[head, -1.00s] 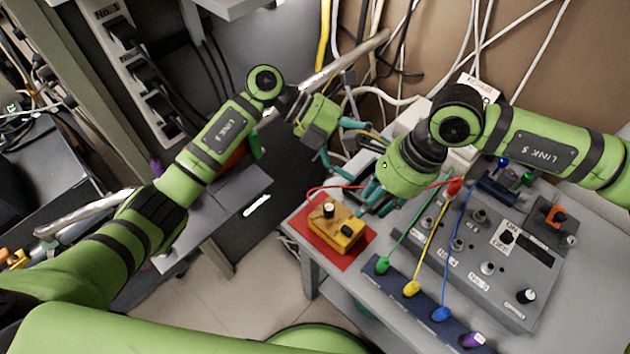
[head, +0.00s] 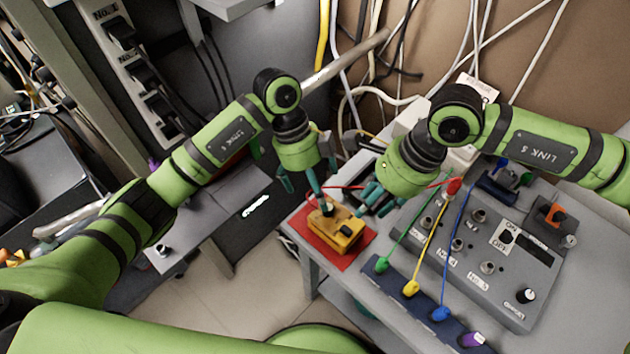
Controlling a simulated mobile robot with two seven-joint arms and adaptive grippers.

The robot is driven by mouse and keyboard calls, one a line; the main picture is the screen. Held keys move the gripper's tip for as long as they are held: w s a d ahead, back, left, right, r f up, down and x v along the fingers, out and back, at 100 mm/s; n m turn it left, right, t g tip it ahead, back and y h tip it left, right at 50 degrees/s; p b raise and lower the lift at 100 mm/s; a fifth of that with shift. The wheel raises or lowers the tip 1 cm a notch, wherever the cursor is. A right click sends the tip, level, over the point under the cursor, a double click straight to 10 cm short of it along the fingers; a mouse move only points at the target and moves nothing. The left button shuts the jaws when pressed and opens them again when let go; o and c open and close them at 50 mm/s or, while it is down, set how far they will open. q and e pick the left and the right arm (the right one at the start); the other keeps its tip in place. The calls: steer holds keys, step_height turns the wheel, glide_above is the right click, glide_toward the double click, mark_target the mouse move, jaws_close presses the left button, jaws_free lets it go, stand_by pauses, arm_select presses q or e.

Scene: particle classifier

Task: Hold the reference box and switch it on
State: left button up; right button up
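The reference box is the small yellow box (head: 338,231), lying on a red mat (head: 314,238) at the table's left corner. It has a round knob at its left end and a black part at its right end. My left gripper (head: 307,196) points down above the box's left end, fingers spread. One finger overlaps the knob in the picture; I cannot tell whether it touches. My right gripper (head: 375,203) is just behind the box's right side, its fingers apart and empty. Contact with the box cannot be made out.
A grey control panel (head: 470,262) with knobs and sockets stands to the right. A dark strip (head: 398,290) with green, yellow and blue plugged cables lies in front of it. A red cable runs behind the box.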

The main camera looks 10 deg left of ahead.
mark_target(336, 225)
arm_select(q)
steer(key=x, duration=0.6)
steer(key=shift+s+d+f, duration=0.1)
steer(key=shift+d+f, duration=0.05)
steer(key=shift+f, duration=0.1)
